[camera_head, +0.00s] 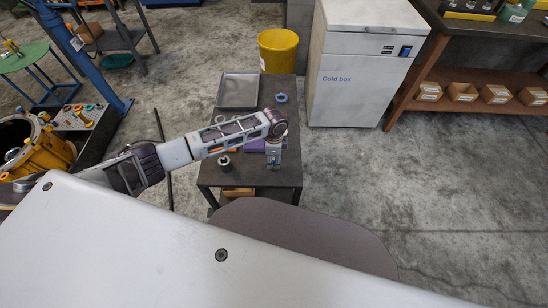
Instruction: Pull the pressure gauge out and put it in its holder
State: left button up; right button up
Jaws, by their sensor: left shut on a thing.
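My left gripper (273,163) points down over the right part of a small dark table (285,178), beside a purple block (254,146). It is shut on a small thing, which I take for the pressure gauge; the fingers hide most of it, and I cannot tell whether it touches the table. The purple block is partly hidden by my left arm. I cannot make out which thing is the gauge's holder. My right gripper is not in view.
A grey tray (238,90), a blue ring (281,98) and a small black round part (224,160) are on the table. A yellow bin (278,51) and the cold box (361,70) stand behind. A yellow housing (45,150) is at far left.

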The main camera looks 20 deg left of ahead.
pick_arm(q)
jog(key=shift+f, duration=0.35)
jog(key=o, duration=1.2)
jog(key=o, duration=0.5)
